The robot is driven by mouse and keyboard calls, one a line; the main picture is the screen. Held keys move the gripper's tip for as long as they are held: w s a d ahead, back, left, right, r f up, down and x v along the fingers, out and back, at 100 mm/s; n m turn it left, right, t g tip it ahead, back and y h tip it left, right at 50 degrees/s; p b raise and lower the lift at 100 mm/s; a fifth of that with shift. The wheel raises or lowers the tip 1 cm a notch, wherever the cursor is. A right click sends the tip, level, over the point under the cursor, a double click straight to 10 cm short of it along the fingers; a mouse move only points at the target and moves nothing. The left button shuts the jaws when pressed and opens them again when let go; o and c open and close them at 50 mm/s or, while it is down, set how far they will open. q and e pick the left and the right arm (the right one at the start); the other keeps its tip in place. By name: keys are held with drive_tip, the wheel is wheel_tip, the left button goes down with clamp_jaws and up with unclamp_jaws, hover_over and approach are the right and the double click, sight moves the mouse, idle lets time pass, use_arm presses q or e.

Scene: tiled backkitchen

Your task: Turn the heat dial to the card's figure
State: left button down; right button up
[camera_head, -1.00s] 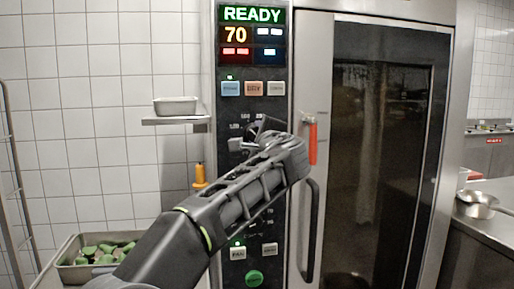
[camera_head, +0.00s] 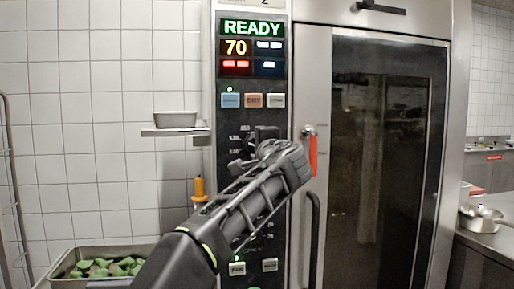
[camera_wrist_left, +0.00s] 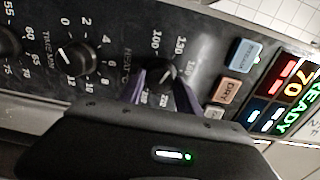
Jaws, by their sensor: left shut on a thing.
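In the head view my left gripper (camera_head: 262,141) reaches the upper part of the black control panel (camera_head: 226,121) and hides the dial. A pale strip (camera_head: 245,4) with part of a figure, perhaps a 2, is cut off at the top edge. I cannot tell whether it is the card. My right gripper is out of view.
The display (camera_head: 251,47) reads READY and 70. The time dial (camera_wrist_left: 77,58) sits beside the heat dial. The oven door handle (camera_head: 311,235) and a red lever (camera_head: 313,156) are right of my arm. A shelf with a small tray (camera_head: 176,119) is left.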

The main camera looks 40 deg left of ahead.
use_arm(q)
drive_tip(key=c, duration=1.1)
unclamp_jaws()
drive_tip(key=shift+a+r, duration=0.1)
drive_tip(key=shift+r, duration=0.2)
drive_tip(key=shift+o, duration=1.2)
drive_tip(key=shift+w+a+f, duration=0.1)
drive_tip(key=shift+f, duration=0.15)
drive_tip(key=b+v, duration=0.1)
drive_tip(key=v, duration=0.7)
drive_tip(key=shift+b, duration=0.4)
drive_tip(key=shift+w, duration=0.1)
